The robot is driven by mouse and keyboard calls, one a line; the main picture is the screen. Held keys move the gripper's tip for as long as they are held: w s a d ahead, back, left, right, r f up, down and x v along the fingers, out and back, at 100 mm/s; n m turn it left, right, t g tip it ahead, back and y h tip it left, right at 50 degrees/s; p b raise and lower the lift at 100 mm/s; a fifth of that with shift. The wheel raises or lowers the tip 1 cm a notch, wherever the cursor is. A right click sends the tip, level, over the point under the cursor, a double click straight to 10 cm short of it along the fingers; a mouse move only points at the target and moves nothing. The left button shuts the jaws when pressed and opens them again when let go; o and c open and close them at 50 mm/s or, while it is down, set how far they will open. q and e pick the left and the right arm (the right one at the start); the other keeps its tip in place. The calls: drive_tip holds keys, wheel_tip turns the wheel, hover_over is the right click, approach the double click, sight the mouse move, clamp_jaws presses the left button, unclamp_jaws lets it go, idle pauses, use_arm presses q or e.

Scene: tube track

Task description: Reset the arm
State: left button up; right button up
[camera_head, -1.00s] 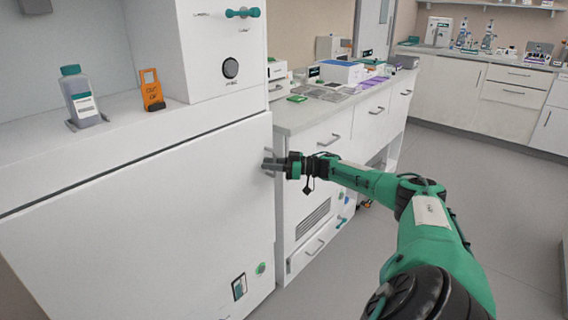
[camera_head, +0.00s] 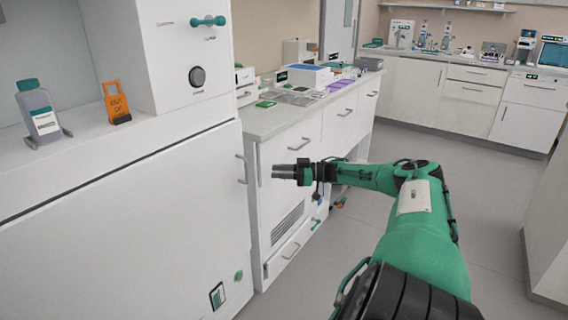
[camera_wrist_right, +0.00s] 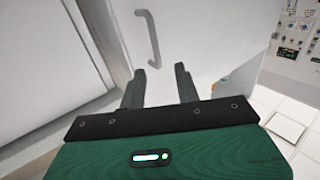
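My right gripper (camera_head: 285,172) hangs in the air in front of the lab drawers, on the green arm that comes in from the lower right. In the right wrist view its two dark fingers (camera_wrist_right: 160,88) stand apart with nothing between them, so it is open. A grey bar handle (camera_wrist_right: 150,38) on a white front lies beyond the fingertips, apart from them. My left gripper is not in view.
The bench (camera_head: 262,122) behind the gripper carries several instruments. Open floor (camera_head: 465,200) lies to the right, with a white cabinet at the right edge.

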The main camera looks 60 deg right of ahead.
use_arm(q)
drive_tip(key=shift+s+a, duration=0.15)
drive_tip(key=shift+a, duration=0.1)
use_arm(e)
drive_tip(key=shift+s+d, duration=0.3)
drive_tip(key=shift+s, duration=0.25)
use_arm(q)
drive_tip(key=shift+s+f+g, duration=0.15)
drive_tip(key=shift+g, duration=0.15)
